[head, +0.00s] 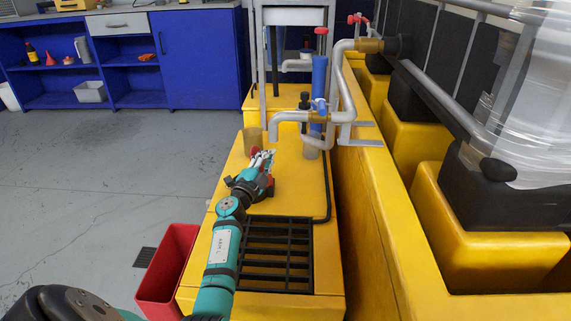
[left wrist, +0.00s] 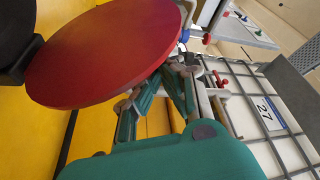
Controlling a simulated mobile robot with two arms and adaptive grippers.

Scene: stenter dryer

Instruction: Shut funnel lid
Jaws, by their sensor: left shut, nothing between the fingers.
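My left gripper (head: 263,160) is shut and empty above the yellow machine top, close to a tan upright cylinder (head: 252,139). Its teal and grey fingers also show in the left wrist view (left wrist: 181,75). A large red round disc (left wrist: 105,50), which looks like the lid, fills the upper left there. It stands tilted beside the fingers; I cannot tell whether they touch. In the head view only small red patches show around the gripper, and I cannot tell which belong to the disc. The funnel's mouth is not clearly visible. My right gripper is not in view.
Grey pipes (head: 290,117) and a blue upright cylinder (head: 319,80) stand just beyond the gripper. A black grate (head: 276,255) lies in the yellow top (head: 293,180). A red bin (head: 167,268) stands at left. Blue shelves (head: 120,85) line the back; floor between is clear.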

